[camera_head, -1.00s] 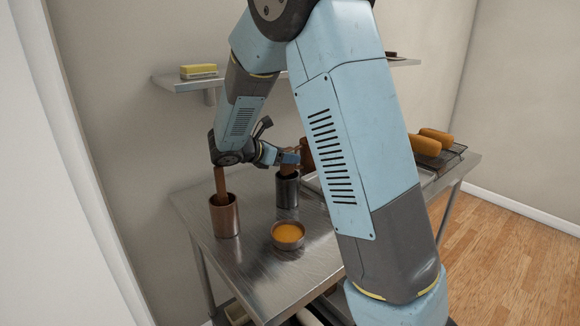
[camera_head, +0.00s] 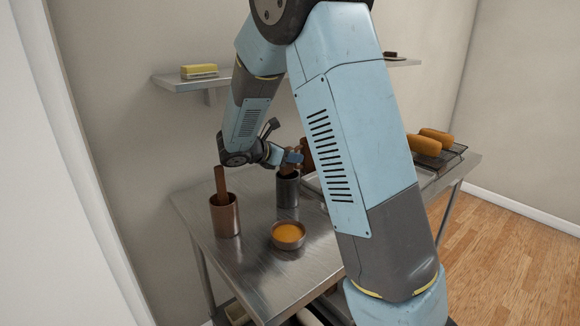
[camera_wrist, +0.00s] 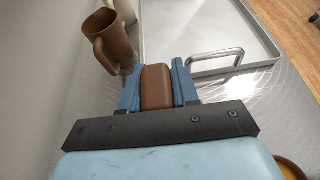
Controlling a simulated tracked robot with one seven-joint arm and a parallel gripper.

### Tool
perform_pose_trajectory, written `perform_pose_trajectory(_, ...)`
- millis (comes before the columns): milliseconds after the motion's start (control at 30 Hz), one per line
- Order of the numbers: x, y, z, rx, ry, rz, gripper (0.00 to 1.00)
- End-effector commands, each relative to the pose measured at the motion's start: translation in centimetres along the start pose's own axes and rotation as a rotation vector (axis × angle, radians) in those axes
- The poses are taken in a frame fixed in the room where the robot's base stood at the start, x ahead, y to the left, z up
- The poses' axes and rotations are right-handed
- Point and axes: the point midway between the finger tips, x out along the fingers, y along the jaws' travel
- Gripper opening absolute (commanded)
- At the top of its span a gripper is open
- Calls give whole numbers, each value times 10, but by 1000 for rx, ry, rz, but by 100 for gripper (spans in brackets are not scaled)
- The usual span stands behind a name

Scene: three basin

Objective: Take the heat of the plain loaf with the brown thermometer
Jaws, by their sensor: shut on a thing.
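My gripper (camera_head: 292,157) is shut on a brown block-like handle (camera_wrist: 157,88), which looks like the brown thermometer's. In the head view it is at the mouth of a dark metal canister (camera_head: 288,191); whether its lower end is inside is hard to tell. Two golden-brown loaves, a nearer one (camera_head: 424,146) and a farther one (camera_head: 437,135), lie on a dark rack (camera_head: 452,158) at the right. Their surfaces are too small to tell which is plain. My arm hides part of the table between.
A copper canister (camera_head: 225,219) with a brown stick (camera_head: 221,184) and a bowl of orange contents (camera_head: 288,235) stand on the steel table (camera_head: 260,272). A brown mug (camera_wrist: 112,45) and a metal tray (camera_wrist: 205,25) are ahead. A wall shelf (camera_head: 180,82) holds a yellow block (camera_head: 199,70).

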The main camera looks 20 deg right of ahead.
Motion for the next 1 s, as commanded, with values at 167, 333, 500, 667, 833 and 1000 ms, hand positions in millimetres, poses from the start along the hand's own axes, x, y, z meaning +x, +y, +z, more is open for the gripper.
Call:
perform_pose_trajectory(167, 0, 0, 0, 0, 0, 0, 0)
perform_pose_trajectory(333, -1, 0, 3, 1, 0, 0, 0)
perform_pose_trajectory(500, -9, 0, 23, 5, 0, 2, 0)
perform_pose_trajectory(667, -20, 0, 50, 6, 1, 1, 0)
perform_pose_trajectory(833, -31, 0, 76, 4, -1, 1, 0)
perform_pose_trajectory(1000, -37, 0, 89, 2, 1, 0, 0)
